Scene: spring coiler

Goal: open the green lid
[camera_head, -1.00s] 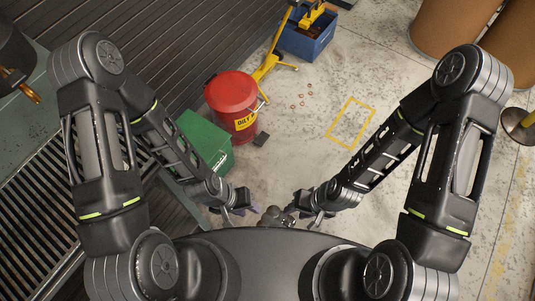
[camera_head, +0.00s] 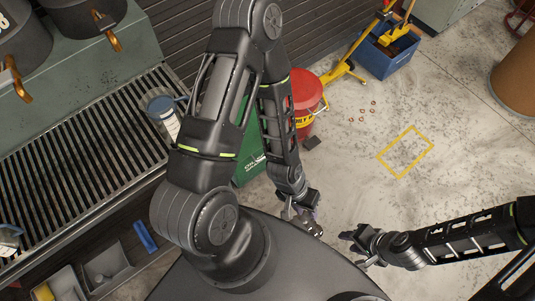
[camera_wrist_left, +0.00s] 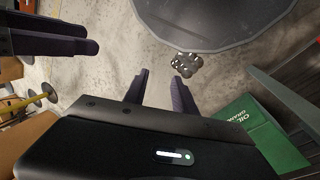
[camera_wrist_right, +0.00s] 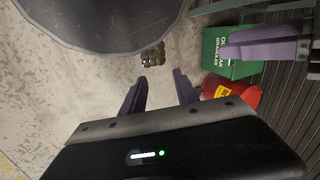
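A green bin (camera_head: 250,158) marked as oil granules stands on the floor. In the head view my left arm hides most of it, including most of its top. The bin shows in the left wrist view (camera_wrist_left: 262,135) and in the right wrist view (camera_wrist_right: 222,50). I cannot make out a separate green lid. My left gripper (camera_head: 308,218) is open and empty, in front of the bin and apart from it. My right gripper (camera_head: 354,243) is open and empty, farther right. The finger gaps show in the left wrist view (camera_wrist_left: 160,78) and right wrist view (camera_wrist_right: 160,77).
A red drum (camera_head: 306,95) stands just behind the bin. A slatted bench (camera_head: 70,150) with a clear jar (camera_head: 163,115) runs along the left.

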